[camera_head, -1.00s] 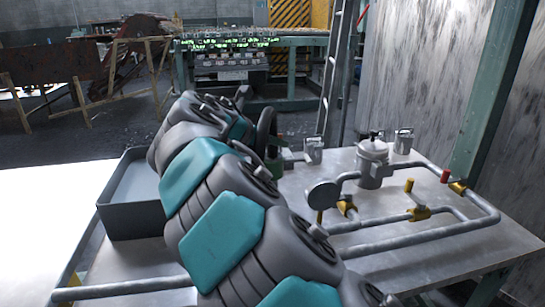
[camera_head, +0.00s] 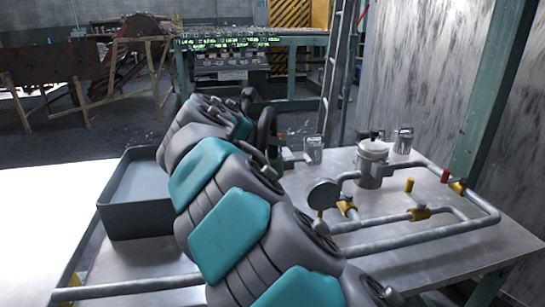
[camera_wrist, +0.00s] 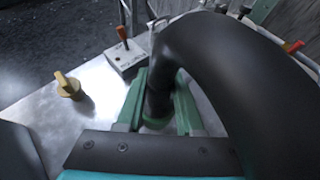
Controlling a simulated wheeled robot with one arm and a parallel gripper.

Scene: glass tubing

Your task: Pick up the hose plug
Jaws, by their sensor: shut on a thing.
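The hose plug (camera_wrist: 158,92) is a thick black curved hose piece. In the wrist view it arches from between the finger pads up and over to the right. My gripper (camera_wrist: 160,108) has green fingers on both sides of its lower end and is shut on it. A green ring shows at the bottom, between the fingers; what lies under it is hidden. In the head view the black curve (camera_head: 266,128) shows just beyond my arm, above the metal table. My arm hides most of my gripper there.
The metal table (camera_head: 400,265) carries grey pipes with yellow fittings, a round gauge (camera_head: 323,194) and a metal canister (camera_head: 371,163). A grey open bin (camera_head: 140,218) stands left of my arm. The wrist view shows a yellow knob (camera_wrist: 67,86) and a red-lever switch box (camera_wrist: 126,58).

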